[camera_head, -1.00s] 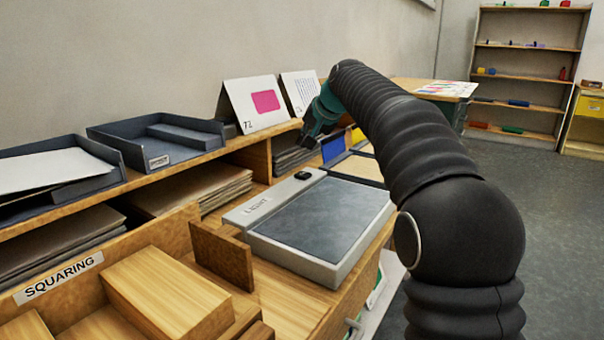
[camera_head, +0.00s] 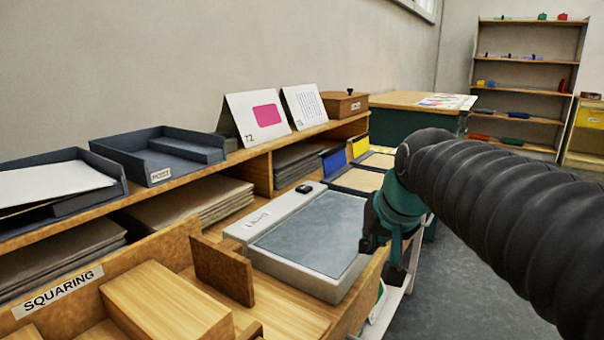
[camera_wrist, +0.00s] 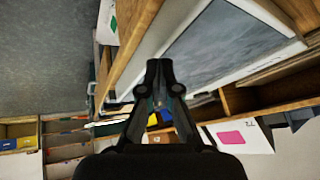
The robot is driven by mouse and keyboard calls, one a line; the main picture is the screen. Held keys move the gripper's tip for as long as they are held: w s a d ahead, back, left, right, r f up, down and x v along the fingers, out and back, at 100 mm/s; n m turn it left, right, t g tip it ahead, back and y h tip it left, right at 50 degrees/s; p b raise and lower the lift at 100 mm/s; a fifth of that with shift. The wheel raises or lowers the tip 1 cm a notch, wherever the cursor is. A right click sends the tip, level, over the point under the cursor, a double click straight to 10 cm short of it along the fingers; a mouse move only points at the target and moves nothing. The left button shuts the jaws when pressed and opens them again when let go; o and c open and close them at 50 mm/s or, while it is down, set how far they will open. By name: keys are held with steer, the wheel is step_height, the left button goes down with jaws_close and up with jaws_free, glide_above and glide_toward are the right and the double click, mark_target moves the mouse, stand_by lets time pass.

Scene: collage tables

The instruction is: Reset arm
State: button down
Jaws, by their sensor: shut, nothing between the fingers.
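My gripper (camera_head: 385,258) is at the end of my black ribbed arm, by the right edge of the grey-topped light panel (camera_head: 312,235). Its teal body shows in the head view, with the dark fingers pointing down near the bench's front edge. In the wrist view the gripper (camera_wrist: 159,68) is shut with nothing held. The panel also fills the upper right of the wrist view (camera_wrist: 225,45).
A wooden block (camera_head: 165,295) lies in the section labelled SQUARING. Grey trays (camera_head: 160,155) and cards (camera_head: 257,118) stand on the shelf above. A shelf unit (camera_head: 525,85) stands far back right. Grey floor (camera_head: 470,285) is open to the right.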

steer(key=s+d+f+n+g+h, duration=0.1)
steer(key=s+d+f, duration=0.3)
steer(key=s+f, duration=0.8)
steer(key=s, duration=0.4)
steer(key=shift+f+h, duration=0.2)
steer(key=shift+h, duration=0.1)
